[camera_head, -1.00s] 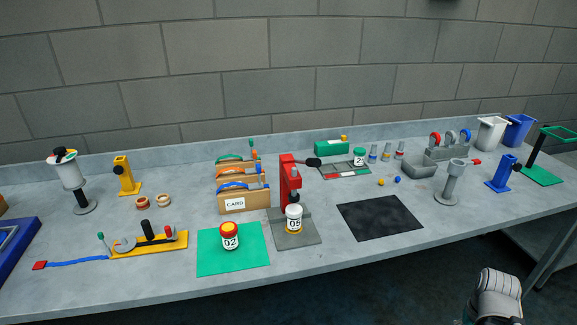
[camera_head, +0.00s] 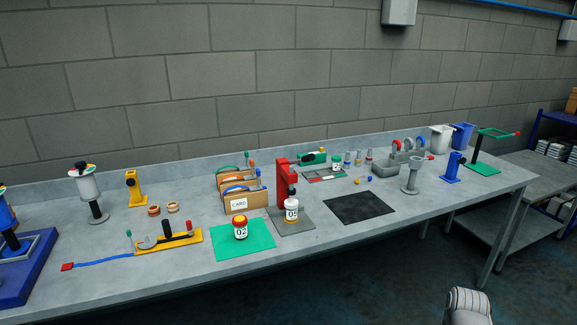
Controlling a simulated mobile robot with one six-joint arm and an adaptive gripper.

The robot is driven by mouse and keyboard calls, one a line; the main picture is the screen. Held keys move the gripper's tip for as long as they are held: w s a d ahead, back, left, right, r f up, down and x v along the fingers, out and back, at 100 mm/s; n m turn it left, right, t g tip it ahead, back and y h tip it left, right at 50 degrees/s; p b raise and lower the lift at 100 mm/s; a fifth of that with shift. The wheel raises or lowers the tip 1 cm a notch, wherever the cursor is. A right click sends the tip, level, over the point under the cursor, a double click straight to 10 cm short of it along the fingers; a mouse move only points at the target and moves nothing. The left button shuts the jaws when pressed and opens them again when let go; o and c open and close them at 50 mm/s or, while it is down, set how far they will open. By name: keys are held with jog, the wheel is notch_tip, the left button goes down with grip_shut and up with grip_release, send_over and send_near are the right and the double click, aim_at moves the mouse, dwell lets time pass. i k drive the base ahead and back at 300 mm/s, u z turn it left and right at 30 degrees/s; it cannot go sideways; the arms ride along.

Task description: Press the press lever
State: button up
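The red press (camera_head: 283,180) stands upright on a grey base plate (camera_head: 301,225) at the middle of the bench. Its lever, with a dark knob (camera_head: 307,159), sticks out to the right near the top, in front of a green box. A white bottle marked 05 (camera_head: 291,212) stands on the base plate under the press head. A pale, ribbed part of my arm (camera_head: 468,304) shows at the bottom right, below the bench edge and apart from the press. My gripper's fingers are not in view.
A bottle marked 02 (camera_head: 240,230) stands on a green mat (camera_head: 228,250) left of the press. A black mat (camera_head: 360,208) lies bare to its right. Card holders (camera_head: 243,203) stand close behind left. The floor before the bench is open.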

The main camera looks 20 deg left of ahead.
aim_at(309, 157)
jog(key=u, duration=1.1)
jog(key=i, duration=0.95)
jog(key=z, duration=0.95)
